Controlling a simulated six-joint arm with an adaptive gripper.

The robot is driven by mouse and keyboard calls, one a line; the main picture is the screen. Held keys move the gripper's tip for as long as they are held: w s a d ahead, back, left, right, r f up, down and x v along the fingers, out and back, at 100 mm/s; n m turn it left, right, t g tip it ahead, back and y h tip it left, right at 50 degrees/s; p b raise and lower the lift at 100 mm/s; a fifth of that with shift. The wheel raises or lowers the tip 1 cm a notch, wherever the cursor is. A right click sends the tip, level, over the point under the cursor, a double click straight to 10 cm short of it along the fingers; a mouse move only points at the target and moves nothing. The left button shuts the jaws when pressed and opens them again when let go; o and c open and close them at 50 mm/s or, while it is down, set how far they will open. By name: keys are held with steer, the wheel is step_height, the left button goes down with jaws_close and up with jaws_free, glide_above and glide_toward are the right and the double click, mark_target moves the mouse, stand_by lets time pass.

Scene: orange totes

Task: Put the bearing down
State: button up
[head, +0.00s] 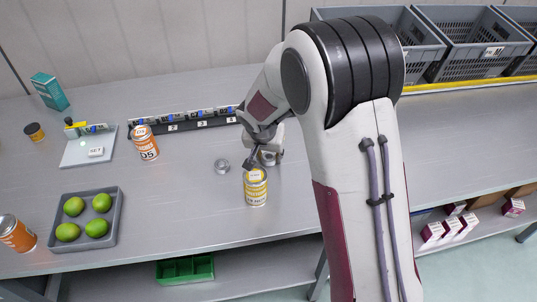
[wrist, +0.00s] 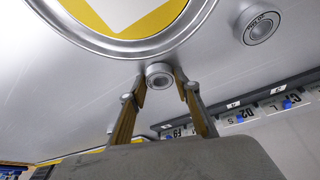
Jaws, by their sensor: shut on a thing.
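My gripper (wrist: 160,82) is shut on a small silver ring-shaped bearing (wrist: 159,75), which sits between its two fingertips in the wrist view. In the head view my gripper (head: 249,164) is just behind the top of a yellow can, and the held bearing is too hidden to make out. A second bearing (head: 222,166) lies on the grey table to the left of the gripper. It also shows at the upper right of the wrist view (wrist: 262,27). I cannot tell whether the held bearing touches the table.
The yellow can (head: 256,190) stands upright close to the gripper; its lid (wrist: 130,12) fills the wrist view's top. Behind is a numbered black rack (head: 185,127). An orange can (head: 145,143), a grey tray (head: 112,232) of green fruit and a pale plate (head: 78,156) stand left.

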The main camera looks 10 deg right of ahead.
steer(key=shift+f, duration=0.15)
steer(key=o, duration=1.2)
steer(key=shift+o, duration=0.2)
steer(key=v, duration=1.2)
steer(key=shift+s, duration=0.1)
